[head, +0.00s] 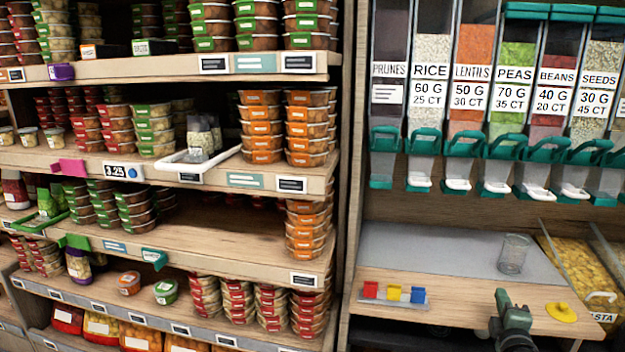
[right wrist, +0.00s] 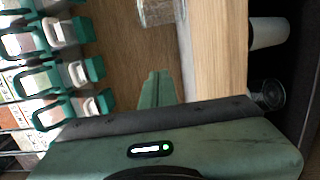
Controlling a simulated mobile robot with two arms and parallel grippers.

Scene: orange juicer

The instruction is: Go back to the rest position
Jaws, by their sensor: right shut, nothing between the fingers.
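My right gripper (head: 502,300) shows at the lower right of the head view, in front of the wooden counter (head: 455,300). In the right wrist view its green fingers (right wrist: 157,88) are together with nothing between them. A clear glass (head: 513,254) stands on the grey counter surface, above and apart from the gripper in the picture. A glass also shows at the top edge of the right wrist view (right wrist: 162,12). My left gripper is in neither view.
Dispensers (head: 465,95) with green spouts hang above the counter. Red, yellow and blue pieces (head: 393,293) and a yellow disc (head: 561,312) lie on the counter. Shelves (head: 225,250) of stacked tubs fill the left. A pasta bin (head: 580,265) is at the right.

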